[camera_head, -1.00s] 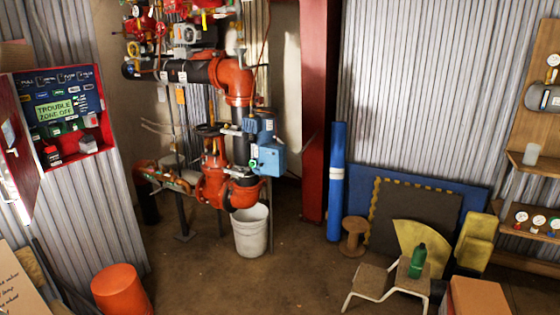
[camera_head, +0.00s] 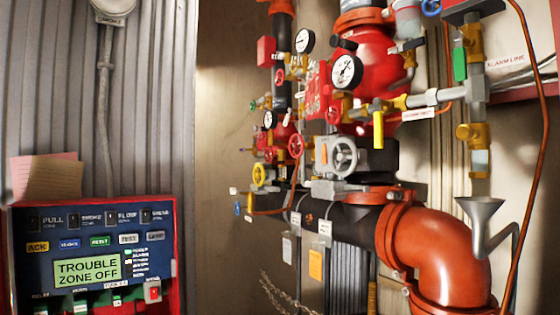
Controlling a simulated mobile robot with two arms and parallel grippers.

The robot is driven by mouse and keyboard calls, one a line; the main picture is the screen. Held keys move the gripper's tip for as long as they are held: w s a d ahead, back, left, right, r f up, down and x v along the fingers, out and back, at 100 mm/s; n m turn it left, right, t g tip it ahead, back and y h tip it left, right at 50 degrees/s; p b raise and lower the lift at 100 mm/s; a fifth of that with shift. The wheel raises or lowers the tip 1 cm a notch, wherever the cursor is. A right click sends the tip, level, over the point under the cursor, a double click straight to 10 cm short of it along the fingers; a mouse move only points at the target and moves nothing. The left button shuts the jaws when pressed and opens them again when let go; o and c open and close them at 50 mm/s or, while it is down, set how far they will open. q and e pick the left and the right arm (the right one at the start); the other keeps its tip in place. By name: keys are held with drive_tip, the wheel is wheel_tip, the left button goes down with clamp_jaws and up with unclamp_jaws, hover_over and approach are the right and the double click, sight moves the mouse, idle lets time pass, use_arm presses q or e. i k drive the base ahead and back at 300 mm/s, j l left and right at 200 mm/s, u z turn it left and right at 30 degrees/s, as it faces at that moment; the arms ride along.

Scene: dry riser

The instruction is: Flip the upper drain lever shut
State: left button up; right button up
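The riser pipework fills the right half of the head view. A yellow lever (camera_head: 378,130) points straight down from a brass valve on a side pipe, just right of the lower gauge. A small white tag (camera_head: 418,114) hangs on that pipe; its text is too small to read. A green lever (camera_head: 460,65) also points down, on the pipe near the "ALARM LINE" sign. I cannot tell from any label which one is the upper drain lever. Neither of my grippers is in view.
A grey handwheel (camera_head: 343,156) and a red handwheel (camera_head: 296,146) stick out left of the yellow lever. A large orange elbow (camera_head: 440,250) and grey funnel (camera_head: 480,210) sit below right. An alarm panel (camera_head: 90,240) reads "TROUBLE ZONE OFF" at lower left.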

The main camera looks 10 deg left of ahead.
sight(288, 117)
drive_tip(key=i+u, duration=0.15)
drive_tip(key=i, duration=0.35)
drive_tip(key=i+l+u, duration=0.2)
drive_tip(key=i, duration=0.25)
drive_tip(key=j, duration=0.05)
